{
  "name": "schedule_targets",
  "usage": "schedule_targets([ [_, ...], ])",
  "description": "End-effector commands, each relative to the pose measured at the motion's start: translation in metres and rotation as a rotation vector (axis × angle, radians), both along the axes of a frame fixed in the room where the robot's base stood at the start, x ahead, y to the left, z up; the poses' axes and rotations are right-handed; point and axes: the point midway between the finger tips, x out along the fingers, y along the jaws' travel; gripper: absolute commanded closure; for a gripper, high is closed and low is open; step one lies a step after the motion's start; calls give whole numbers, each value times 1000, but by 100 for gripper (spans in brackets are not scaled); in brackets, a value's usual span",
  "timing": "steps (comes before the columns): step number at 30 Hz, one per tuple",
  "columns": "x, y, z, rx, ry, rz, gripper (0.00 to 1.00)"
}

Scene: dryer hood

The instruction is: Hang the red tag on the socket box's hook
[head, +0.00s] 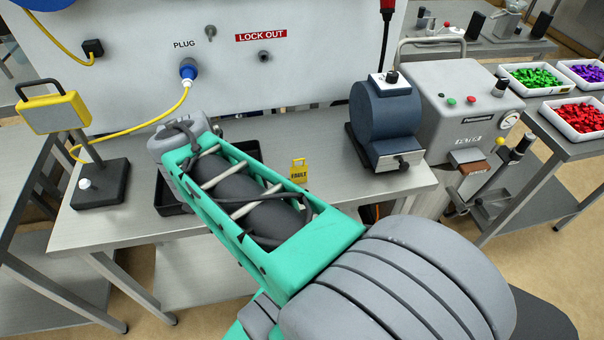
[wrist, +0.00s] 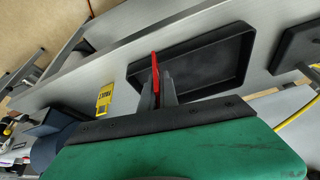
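In the wrist view the red tag (wrist: 155,72) shows edge-on as a thin strip between the two grey fingers of my gripper (wrist: 158,88). The fingers are shut on it, and it sticks out past their tips, over or in front of the black tray (wrist: 200,55). In the head view my own arm hides the gripper and the red tag. A pale upright panel (head: 130,40) at the back carries a PLUG label, a red LOCK OUT label, a blue plug (head: 188,70) with a yellow cable, and small round fittings (head: 264,55). I cannot tell which fitting is the hook.
The black tray lies on the steel table (head: 120,222), partly behind my arm. A yellow FAULT tag (head: 298,171) is right of the arm. A yellow box on a stand (head: 60,112) is at left. A blue-grey machine (head: 385,115) and bins of coloured parts (head: 580,118) are at right.

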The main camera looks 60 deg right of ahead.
Motion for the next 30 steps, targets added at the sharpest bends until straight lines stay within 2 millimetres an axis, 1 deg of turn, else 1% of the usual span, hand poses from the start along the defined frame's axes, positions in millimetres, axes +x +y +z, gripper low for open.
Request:
schedule_targets([
  [1, -8, -24, 2, 3, 6, -155, 100],
  [2, -12, -38, 3, 3, 11, -252, 100],
  [3, -19, -55, 3, 4, 18, -385, 100],
  [5, -30, -78, 2, 4, 31, -586, 100],
  [6, -39, -91, 1, 1, 36, -715, 100],
  [8, -53, -106, 0, -2, 44, -900, 100],
  [9, -63, -114, 0, -6, 47, -1012, 100],
  [11, -79, -122, 3, -8, 46, -1154, 100],
  [13, -100, -128, 9, -5, 41, -1283, 100],
  [15, -118, -131, 15, 1, 32, -1367, 100],
  [18, -132, -133, 18, 6, 24, -1411, 100],
  [20, -134, -133, 19, 8, 23, -1413, 100],
  [30, -131, -135, 18, 5, 26, -1408, 100],
])
